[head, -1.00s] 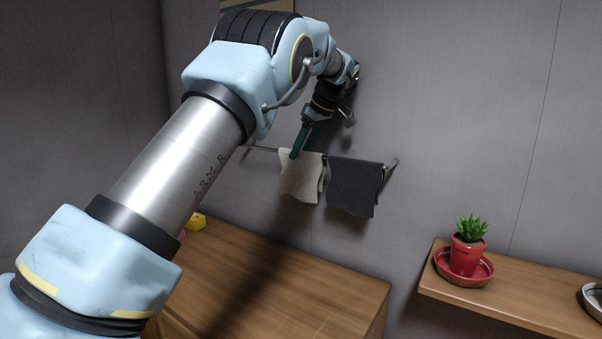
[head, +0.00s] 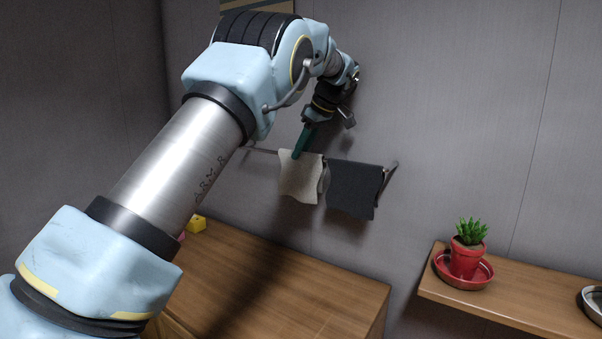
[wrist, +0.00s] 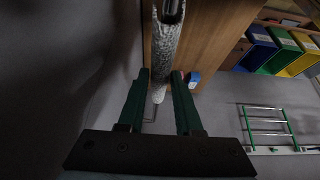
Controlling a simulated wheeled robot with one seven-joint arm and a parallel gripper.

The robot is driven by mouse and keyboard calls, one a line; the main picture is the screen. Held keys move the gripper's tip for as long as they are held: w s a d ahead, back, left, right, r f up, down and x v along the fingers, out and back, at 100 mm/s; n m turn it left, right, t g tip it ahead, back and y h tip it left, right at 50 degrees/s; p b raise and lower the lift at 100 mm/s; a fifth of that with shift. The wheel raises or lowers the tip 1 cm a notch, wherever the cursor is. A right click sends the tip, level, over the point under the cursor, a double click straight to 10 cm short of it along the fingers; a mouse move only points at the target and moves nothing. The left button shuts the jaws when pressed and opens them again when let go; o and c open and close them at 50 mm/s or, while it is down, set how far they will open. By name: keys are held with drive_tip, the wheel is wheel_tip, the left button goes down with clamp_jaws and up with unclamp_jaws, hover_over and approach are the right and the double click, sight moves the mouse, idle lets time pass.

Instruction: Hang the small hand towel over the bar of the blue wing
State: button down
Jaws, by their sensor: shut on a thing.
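A pale grey-beige towel (head: 300,185) hangs at the wall rail (head: 262,150), left of a dark grey towel (head: 354,188). My gripper (head: 297,155) reaches down from above, its green fingers shut on the pale towel's top edge. In the wrist view the fingers of my gripper (wrist: 160,76) stand either side of the speckled towel (wrist: 170,50), seen nearly edge-on. I cannot tell whether the towel rests on a bar or hangs only from my fingers. No blue shows on the rail in the head view, so the blue wing cannot be made out.
A wooden cabinet top (head: 300,285) lies below the towels, with a yellow object (head: 197,224) at its left. At right, a shelf (head: 520,298) holds a potted plant (head: 466,255). Coloured bins (wrist: 258,48) and a green-sided rack (wrist: 268,127) show in the wrist view.

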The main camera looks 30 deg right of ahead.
wheel_tip(320, 180, up, 15)
drive_tip(key=p, duration=0.9)
drive_tip(key=shift+f, duration=0.2)
idle(0.9)
drive_tip(key=shift+s+f, duration=0.1)
